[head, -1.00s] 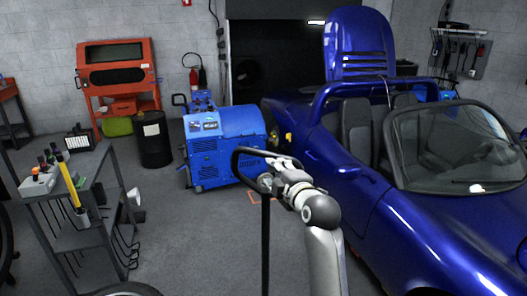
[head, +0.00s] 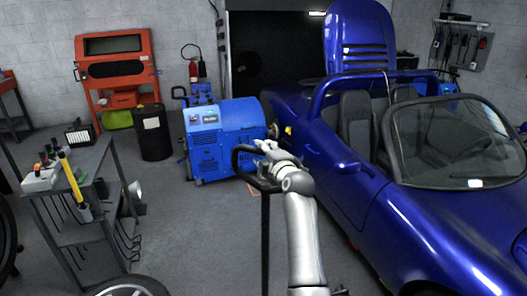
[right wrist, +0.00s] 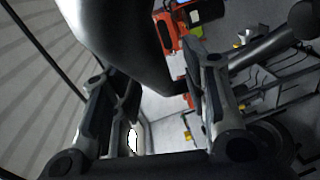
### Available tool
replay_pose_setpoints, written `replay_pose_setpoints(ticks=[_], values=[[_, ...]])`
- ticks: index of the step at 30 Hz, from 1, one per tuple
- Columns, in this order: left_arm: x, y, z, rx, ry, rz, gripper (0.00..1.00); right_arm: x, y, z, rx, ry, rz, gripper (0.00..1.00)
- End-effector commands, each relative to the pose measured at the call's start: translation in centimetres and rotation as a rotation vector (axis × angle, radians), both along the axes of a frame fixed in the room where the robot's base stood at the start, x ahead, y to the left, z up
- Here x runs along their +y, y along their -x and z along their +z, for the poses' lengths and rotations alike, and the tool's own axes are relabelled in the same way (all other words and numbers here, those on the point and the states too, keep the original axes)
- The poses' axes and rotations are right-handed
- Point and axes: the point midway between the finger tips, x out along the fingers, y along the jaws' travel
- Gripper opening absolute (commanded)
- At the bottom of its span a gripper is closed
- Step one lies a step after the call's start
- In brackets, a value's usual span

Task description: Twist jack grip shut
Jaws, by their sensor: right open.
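The black looped handle (head: 243,172), which looks like the jack grip, sits on top of a thin upright black pole (head: 265,245) in the head view. My right gripper (head: 264,149) is at the loop's far right side and hides part of it. In the right wrist view its two fingers (right wrist: 165,105) stand apart with a gap between them. A large smooth dark-to-pale shape (right wrist: 115,40) fills the upper left there, too close to identify. I cannot tell whether the fingers touch the grip. My left gripper is not in view.
The blue dynamometer unit (head: 236,135) stands behind the handle. The blue car (head: 345,205) is close on the right. A grey tool cart (head: 85,185) stands at left, with a wheel (head: 128,287) at the bottom edge. The floor between cart and handle is clear.

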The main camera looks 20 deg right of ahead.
Motion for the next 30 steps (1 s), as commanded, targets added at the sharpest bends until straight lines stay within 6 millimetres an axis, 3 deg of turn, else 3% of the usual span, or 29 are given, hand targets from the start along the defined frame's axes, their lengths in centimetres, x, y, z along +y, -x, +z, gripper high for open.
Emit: replay_pose_setpoints(ticks=[14, 23, 30], values=[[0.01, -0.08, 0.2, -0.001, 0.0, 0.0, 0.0, 0.11, -0.77, -0.11, -0.001, -0.001, 0.001, 0.4], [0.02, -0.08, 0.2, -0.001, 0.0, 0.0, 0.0, 0.1, -0.76, -0.11, 0.0, -0.001, 0.0, 0.02], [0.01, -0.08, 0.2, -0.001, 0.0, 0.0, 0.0, 0.09, -0.75, -0.15, 0.0, -0.001, 0.0, 0.0]])
